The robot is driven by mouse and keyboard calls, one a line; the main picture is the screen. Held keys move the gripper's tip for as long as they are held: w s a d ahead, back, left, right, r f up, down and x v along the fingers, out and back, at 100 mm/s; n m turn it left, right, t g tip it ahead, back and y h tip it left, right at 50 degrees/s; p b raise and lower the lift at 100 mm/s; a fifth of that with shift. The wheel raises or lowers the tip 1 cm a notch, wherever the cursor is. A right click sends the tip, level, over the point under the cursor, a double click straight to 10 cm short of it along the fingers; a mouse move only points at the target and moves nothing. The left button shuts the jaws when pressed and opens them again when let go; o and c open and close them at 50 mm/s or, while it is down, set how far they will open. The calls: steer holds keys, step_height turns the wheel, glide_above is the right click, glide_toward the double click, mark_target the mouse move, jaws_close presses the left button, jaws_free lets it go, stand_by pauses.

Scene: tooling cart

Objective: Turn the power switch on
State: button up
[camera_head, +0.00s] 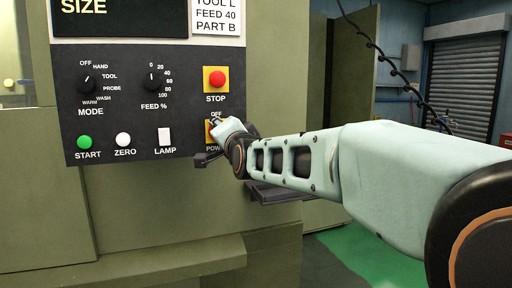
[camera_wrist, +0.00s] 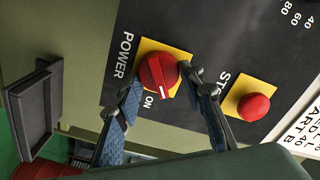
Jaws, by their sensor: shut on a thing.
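The power switch is a red rotary knob (camera_wrist: 158,71) with a white line, on a yellow plate between the POWER and ON labels in the wrist view. The line's lower end points down, close to the ON label (camera_wrist: 149,99). My gripper (camera_wrist: 163,79) has one finger on each side of the knob, closed on it. In the head view my gripper (camera_head: 217,126) is at the switch's yellow plate (camera_head: 208,134), below the OFF label, and hides the knob there.
The red STOP button (camera_head: 216,78) sits just above the switch; it also shows in the wrist view (camera_wrist: 253,107). A dark ledge (camera_head: 275,193) juts out below my arm.

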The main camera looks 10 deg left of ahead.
steer(key=shift+m+b, duration=2.5)
steer(key=shift+m, duration=0.9)
steer(key=o, duration=1.1)
steer(key=shift+f, duration=0.1)
